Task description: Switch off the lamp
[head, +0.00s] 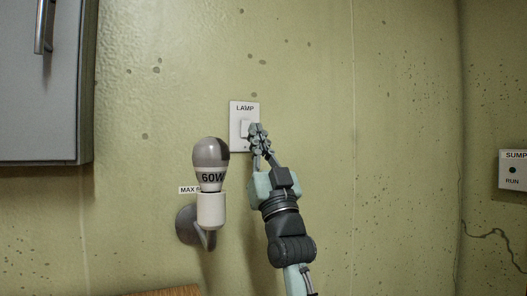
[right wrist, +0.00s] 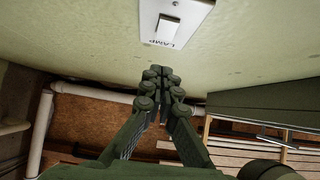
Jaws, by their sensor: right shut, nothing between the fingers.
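The wall plate (head: 236,141) marked LAMP carries a white rocker switch (head: 245,128), partly covered by my right gripper in the head view. In the right wrist view the whole rocker (right wrist: 167,28) shows on the plate (right wrist: 195,12). The lamp bulb (head: 206,153), marked 60W, stands upright in a white wall socket (head: 211,210) and looks grey, with no glow. My right gripper (head: 256,127) is shut and empty, in front of the rocker's right side. In the right wrist view its fingertips (right wrist: 160,70) appear apart from the plate; contact cannot be told. My left gripper is out of view.
The lamp sticks out from the wall left of my right gripper. A grey cabinet (head: 45,110) hangs at the upper left. A SUMP panel (head: 513,172) is at the far right. A wooden edge (head: 165,291) shows at the bottom. The wall between switch and SUMP panel is clear.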

